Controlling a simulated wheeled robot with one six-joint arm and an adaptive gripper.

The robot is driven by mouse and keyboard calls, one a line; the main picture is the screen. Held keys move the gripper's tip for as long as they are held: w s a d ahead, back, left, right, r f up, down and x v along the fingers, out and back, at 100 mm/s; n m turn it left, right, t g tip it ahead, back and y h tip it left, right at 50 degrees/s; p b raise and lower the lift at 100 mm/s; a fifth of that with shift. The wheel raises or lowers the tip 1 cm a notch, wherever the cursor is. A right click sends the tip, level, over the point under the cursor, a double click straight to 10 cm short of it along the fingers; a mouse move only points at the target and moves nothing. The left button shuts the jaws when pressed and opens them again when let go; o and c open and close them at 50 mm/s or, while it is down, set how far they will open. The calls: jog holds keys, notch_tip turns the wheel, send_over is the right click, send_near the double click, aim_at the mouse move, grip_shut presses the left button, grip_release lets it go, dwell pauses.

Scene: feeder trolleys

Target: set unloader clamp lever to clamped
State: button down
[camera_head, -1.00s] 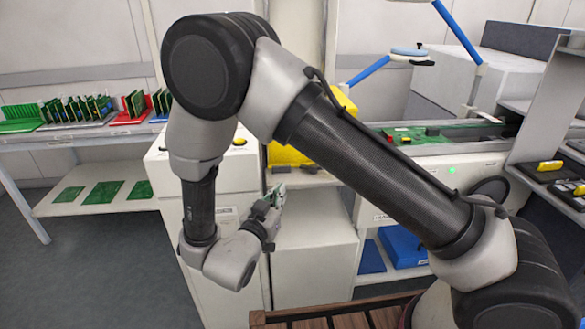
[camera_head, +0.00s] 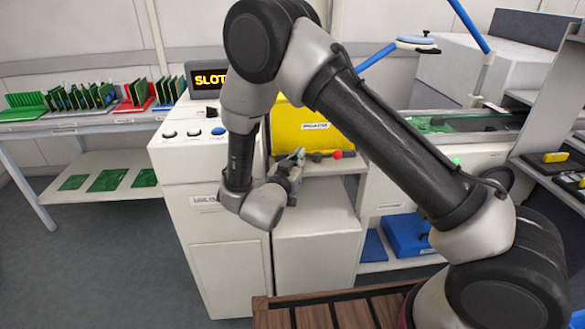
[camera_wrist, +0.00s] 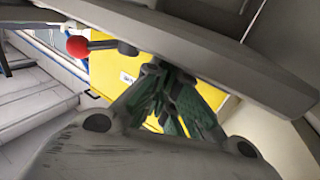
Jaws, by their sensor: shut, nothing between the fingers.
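The clamp lever (camera_head: 325,155) has a red ball knob on a short dark rod. It sits on the pale ledge in front of the yellow box (camera_head: 302,132). In the wrist view, the lever's red knob (camera_wrist: 77,46) is at the upper left, with its rod pointing right to a dark pivot. My gripper (camera_head: 299,153) is shut and empty, just left of the lever in the head view. In the wrist view, my gripper's fingertips (camera_wrist: 153,68) meet in front of the yellow box (camera_wrist: 112,70), near the pivot. I cannot tell whether they touch the lever.
A white cabinet (camera_head: 225,240) with round buttons and a lit "SLOT" sign (camera_head: 208,78) stands left of the yellow box. A shelf (camera_head: 75,126) with green and red boards is at the far left. Blue trays (camera_head: 405,235) lie low on the right. A slatted wooden top (camera_head: 330,314) is in front.

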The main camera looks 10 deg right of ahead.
jog(key=shift+w+d, duration=0.3)
jog(key=shift+w, duration=0.35)
jog(key=shift+w, duration=0.35)
